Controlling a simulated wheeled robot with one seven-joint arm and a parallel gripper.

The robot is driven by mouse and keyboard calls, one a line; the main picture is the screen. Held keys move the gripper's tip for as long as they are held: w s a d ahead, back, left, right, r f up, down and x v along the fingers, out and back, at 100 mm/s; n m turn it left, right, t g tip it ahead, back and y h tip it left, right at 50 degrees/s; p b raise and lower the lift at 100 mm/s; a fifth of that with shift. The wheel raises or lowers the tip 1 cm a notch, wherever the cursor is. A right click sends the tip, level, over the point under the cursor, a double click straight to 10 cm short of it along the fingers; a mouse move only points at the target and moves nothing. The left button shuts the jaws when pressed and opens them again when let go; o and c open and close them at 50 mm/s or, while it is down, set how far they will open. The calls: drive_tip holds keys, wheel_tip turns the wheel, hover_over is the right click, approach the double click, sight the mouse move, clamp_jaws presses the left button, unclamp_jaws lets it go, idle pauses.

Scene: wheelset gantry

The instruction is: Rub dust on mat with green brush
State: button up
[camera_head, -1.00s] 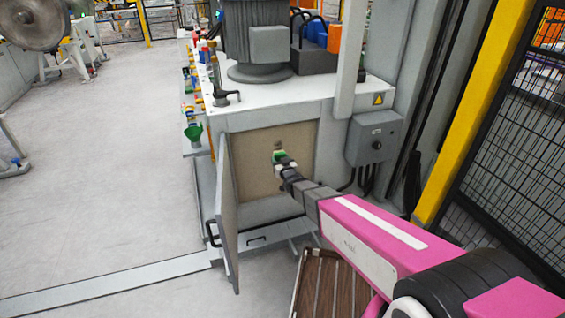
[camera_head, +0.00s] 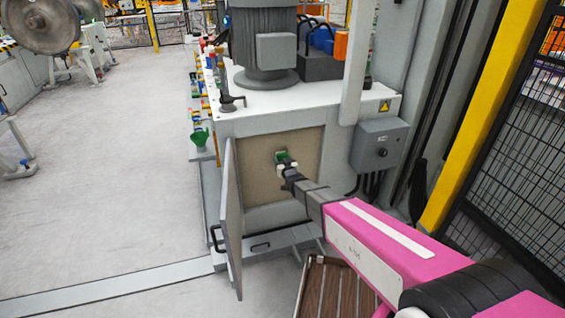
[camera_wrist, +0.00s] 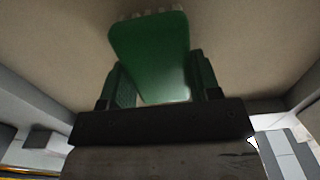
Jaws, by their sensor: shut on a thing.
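The beige mat (camera_head: 305,150) stands upright in the square opening of the grey cabinet. It also fills the upper wrist view (camera_wrist: 60,50). The green brush (camera_head: 282,156) is in front of the mat near its middle. In the wrist view the brush's broad green body (camera_wrist: 150,45) is between both fingers, with pale bristle tufts at its far edge towards the mat. My gripper (camera_head: 288,166) is shut on the brush. I cannot tell whether the bristles touch the mat. No dust shows clearly now; the brush hides part of the mat.
The cabinet door (camera_head: 232,215) stands open left of the opening. A grey switch box (camera_head: 376,145) is on the right. A green funnel (camera_head: 199,139) is at the cabinet's left side. A slatted brown pallet (camera_head: 328,288) lies below my arm.

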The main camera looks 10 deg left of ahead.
sight(287, 149)
drive_tip(key=shift+x, duration=1)
idle(0.4)
drive_tip(key=shift+w+d, duration=0.5)
drive_tip(key=shift+d, duration=0.4)
drive_tip(key=shift+w+d, duration=0.45)
drive_tip(key=shift+d, duration=0.45)
drive_tip(key=shift+s+a+r, duration=0.25)
drive_tip(key=shift+s+a, duration=0.1)
drive_tip(key=shift+a, duration=0.25)
drive_tip(key=shift+s+a+r, duration=0.2)
drive_tip(key=shift+s+a, duration=0.1)
drive_tip(key=shift+a, duration=0.3)
drive_tip(key=shift+s+a+r, duration=0.25)
drive_tip(key=shift+s+a, duration=0.1)
drive_tip(key=shift+a, duration=0.2)
drive_tip(key=shift+w+r, duration=0.1)
drive_tip(key=shift+r, duration=0.55)
drive_tip(key=shift+w+d, duration=0.55)
drive_tip(key=shift+d, duration=0.3)
drive_tip(key=shift+w+d, duration=0.5)
drive_tip(key=shift+d, duration=0.35)
drive_tip(key=shift+s, duration=0.1)
drive_tip(key=shift+v, duration=2.95)
